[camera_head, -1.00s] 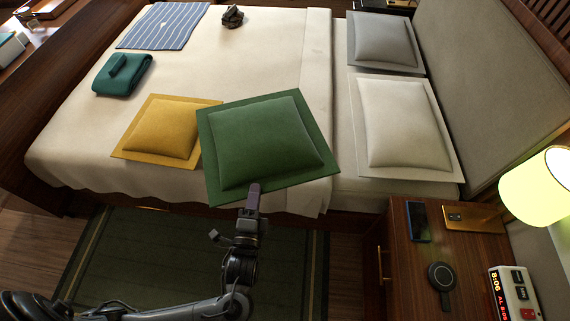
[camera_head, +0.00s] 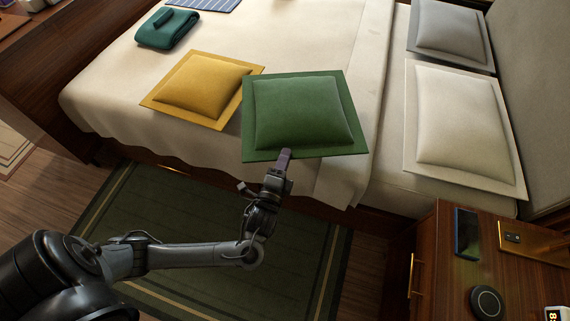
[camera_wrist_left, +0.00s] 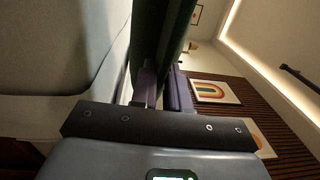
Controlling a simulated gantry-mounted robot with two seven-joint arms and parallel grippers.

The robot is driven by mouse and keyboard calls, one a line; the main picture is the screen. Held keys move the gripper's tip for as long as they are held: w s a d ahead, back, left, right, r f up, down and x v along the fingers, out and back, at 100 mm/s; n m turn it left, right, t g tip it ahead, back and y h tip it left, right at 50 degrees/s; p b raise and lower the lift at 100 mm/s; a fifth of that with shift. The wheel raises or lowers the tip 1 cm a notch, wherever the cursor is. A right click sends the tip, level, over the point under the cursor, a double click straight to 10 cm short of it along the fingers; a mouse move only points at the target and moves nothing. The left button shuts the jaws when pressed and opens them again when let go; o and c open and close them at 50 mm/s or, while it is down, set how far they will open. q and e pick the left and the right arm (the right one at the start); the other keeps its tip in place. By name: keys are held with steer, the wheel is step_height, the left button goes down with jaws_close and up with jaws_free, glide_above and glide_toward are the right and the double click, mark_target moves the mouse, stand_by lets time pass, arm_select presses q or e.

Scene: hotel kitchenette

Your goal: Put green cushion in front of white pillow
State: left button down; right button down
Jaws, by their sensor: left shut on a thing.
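The green cushion (camera_head: 302,113) is held by its near edge in my left gripper (camera_head: 284,160), above the near side of the bed. In the left wrist view the dark cushion (camera_wrist_left: 160,40) runs up from between the two fingers of my left gripper (camera_wrist_left: 162,88). The white pillow (camera_head: 462,120) lies at the head of the bed, to the right of the cushion and apart from it. My right gripper is in neither view.
A yellow cushion (camera_head: 205,88) lies left of the green one. A grey pillow (camera_head: 448,30) lies beyond the white one. A nightstand (camera_head: 450,270) with a phone (camera_head: 467,233) stands at the lower right. The sheet between the green cushion and white pillow is bare.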

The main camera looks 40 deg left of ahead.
arm_select(q)
step_height(320, 180, down, 6)
steer(key=w+a+b, duration=0.1)
steer(key=w+b, duration=0.1)
steer(key=b, duration=0.2)
steer(key=shift+a+r, duration=0.15)
steer(key=shift+a, duration=0.25)
steer(key=shift+w, duration=0.1)
steer(key=c, duration=1.6)
jaws_free()
steer(key=shift+f, duration=0.2)
steer(key=o, duration=0.5)
steer(key=shift+r, duration=0.15)
